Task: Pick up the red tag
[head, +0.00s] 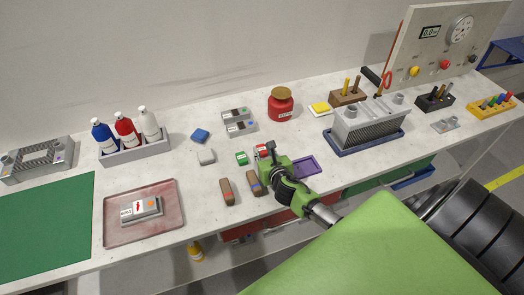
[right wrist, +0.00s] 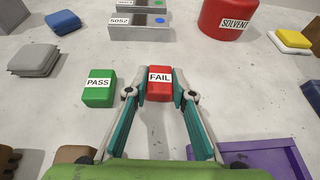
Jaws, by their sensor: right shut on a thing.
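The red tag (right wrist: 160,88), a small red block with a white label reading FAIL, stands on the table between the two fingers of my right gripper (right wrist: 159,96). The fingers are shut on its sides. In the head view the red tag (head: 261,149) shows partly behind my right gripper (head: 268,157). The green PASS tag (right wrist: 98,90) stands just left of the red tag, apart from it; it also shows in the head view (head: 241,158). My left gripper is not in view.
Grey blocks labelled SDS (head: 240,128) and a red solvent jar (head: 281,108) stand behind the tags. Two brown-ended blocks (head: 227,191) lie in front, and a purple tray (head: 305,168) lies to the right. A grey sponge-like stack (head: 206,156) is to the left.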

